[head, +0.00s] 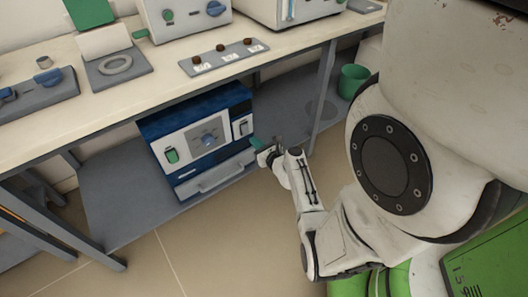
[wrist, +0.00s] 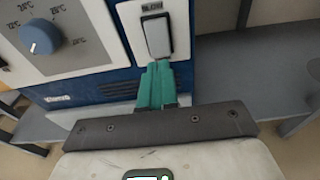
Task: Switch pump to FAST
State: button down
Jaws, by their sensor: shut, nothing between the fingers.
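A blue and white unit (head: 195,100) stands on the lower shelf under the bench in the head view. On its right panel is a rocker switch (head: 241,127), seen large in the wrist view (wrist: 157,36); I cannot read any pump or FAST label by it. My gripper (head: 262,146) is shut and empty at the unit's right side. In the wrist view its green fingers (wrist: 160,70) point at the lower end of the rocker. I cannot tell whether they touch it.
The unit also has a blue temperature dial (wrist: 42,36), a green-lit switch (head: 171,155) and a grey front handle (head: 218,175). A green bin (head: 352,82) stands at the back right. The shelf (head: 110,200) left of the unit is bare.

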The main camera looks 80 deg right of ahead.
aim_at(246, 134)
jog(key=shift+b+x, duration=0.35)
jog(key=shift+x, duration=1.6)
jog(key=shift+w+d+f+b, duration=0.1)
jog(key=shift+b, duration=0.8)
